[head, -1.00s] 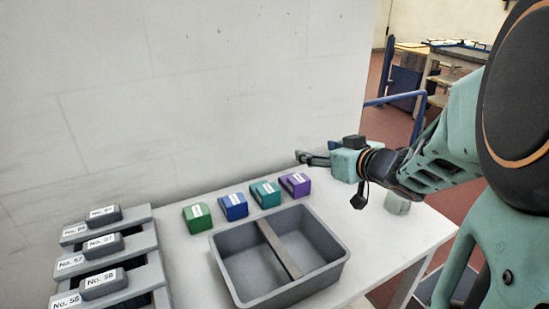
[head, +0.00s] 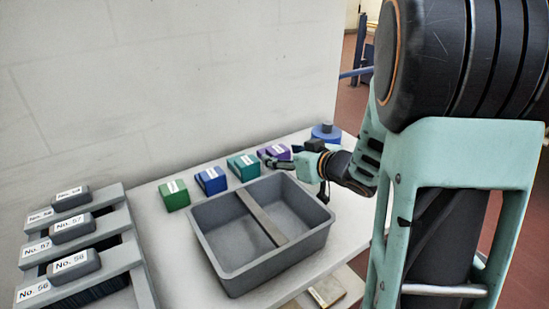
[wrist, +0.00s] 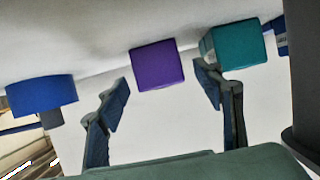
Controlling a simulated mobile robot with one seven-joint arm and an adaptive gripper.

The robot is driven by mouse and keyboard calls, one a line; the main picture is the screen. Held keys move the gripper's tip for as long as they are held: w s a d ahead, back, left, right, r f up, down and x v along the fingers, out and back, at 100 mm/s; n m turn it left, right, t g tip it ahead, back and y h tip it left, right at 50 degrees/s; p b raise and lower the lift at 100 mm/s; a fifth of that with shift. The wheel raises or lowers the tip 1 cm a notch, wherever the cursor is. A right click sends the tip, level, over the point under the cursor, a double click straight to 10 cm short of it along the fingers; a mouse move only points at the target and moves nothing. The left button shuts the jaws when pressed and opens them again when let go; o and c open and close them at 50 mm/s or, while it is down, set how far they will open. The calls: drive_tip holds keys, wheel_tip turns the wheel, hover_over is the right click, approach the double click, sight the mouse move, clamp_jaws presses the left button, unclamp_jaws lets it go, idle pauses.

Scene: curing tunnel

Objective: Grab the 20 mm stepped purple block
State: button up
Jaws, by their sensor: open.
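The purple block (head: 281,151) stands on the white table at the right end of a row of coloured blocks, partly hidden by my gripper in the head view. In the wrist view the purple block (wrist: 156,65) lies ahead, between the two fingertips and apart from them. My gripper (wrist: 163,88) is open and empty. In the head view my gripper (head: 268,158) is in front of the purple block, just above the table. The label's print is too small to read.
The teal block (head: 243,167) stands close left of the purple one, near a fingertip in the wrist view (wrist: 238,45). Blue (head: 211,180) and green (head: 174,195) blocks follow. A round blue object (head: 326,132) stands right. A grey divided bin (head: 217,262) is in front; a wall is behind.

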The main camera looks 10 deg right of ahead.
drive_tip(key=x, duration=0.4)
drive_tip(key=shift+w+a+f+b, duration=0.15)
drive_tip(key=shift+w+b, duration=0.1)
drive_tip(key=shift+b, duration=0.15)
drive_tip(key=shift+c, duration=0.4)
drive_tip(key=c, duration=1.2)
